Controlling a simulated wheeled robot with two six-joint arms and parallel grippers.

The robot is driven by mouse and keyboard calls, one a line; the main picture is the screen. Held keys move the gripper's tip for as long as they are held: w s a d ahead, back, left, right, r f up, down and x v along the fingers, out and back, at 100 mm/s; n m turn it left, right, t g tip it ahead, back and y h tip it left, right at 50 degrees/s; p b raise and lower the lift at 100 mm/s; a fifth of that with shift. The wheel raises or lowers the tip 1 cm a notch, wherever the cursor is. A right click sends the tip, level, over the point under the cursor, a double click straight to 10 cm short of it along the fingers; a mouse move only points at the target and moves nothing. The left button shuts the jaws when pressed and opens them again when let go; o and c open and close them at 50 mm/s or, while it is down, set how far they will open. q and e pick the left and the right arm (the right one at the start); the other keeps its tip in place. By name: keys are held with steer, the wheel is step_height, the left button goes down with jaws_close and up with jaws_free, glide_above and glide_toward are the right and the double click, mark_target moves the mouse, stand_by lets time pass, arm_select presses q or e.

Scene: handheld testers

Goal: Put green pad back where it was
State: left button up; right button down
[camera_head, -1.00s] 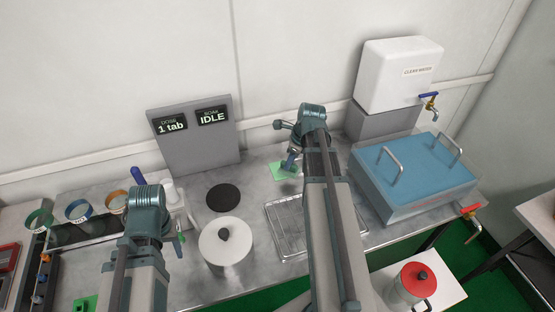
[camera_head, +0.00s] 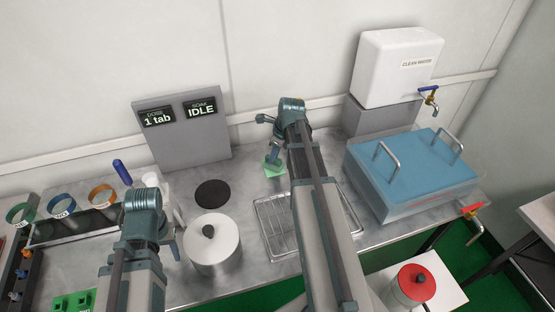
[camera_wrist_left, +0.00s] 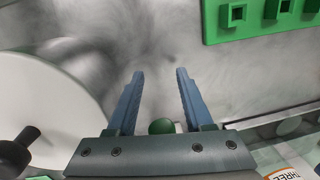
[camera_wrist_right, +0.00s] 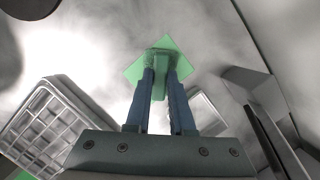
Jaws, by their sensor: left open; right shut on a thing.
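The green pad (camera_wrist_right: 134,72) is a flat green square with a raised grip block. In the right wrist view my right gripper (camera_wrist_right: 161,82) is shut on that block, and the square lies beyond the fingertips. The pad also shows in the head view (camera_head: 274,168), below my right gripper (camera_head: 272,150), near the back of the metal counter. I cannot tell whether it touches the counter. My left gripper (camera_wrist_left: 158,78) is open and empty beside the white round pot (camera_wrist_left: 45,95). A small green round thing shows between its finger bases.
A wire rack (camera_head: 270,228) lies right of the pot (camera_head: 212,245). A black disc (camera_head: 212,193) lies behind the pot. A blue-lidded bath (camera_head: 412,170) stands right. A green socketed block (camera_head: 73,302) is at front left. The display panel (camera_head: 182,132) reads IDLE.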

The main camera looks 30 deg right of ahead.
mark_target(281, 167)
arm_select(q)
steer(key=shift+a, duration=0.15)
arm_select(e)
steer(key=shift+a+r, duration=0.1)
steer(key=shift+a, duration=0.05)
arm_select(q)
steer(key=shift+f, duration=0.15)
arm_select(e)
steer(key=shift+f, duration=0.25)
steer(key=c, duration=0.8)
jaws_free()
steer(key=shift+r, duration=0.1)
arm_select(q)
steer(key=shift+r, duration=0.2)
arm_select(e)
steer(key=shift+r, duration=0.15)
arm_select(q)
step_height(281, 167, up, 12)
steer(key=p, duration=1.2)
steer(key=shift+f, duration=0.15)
arm_select(e)
steer(key=v, duration=1.2)
steer(key=shift+w, duration=0.1)
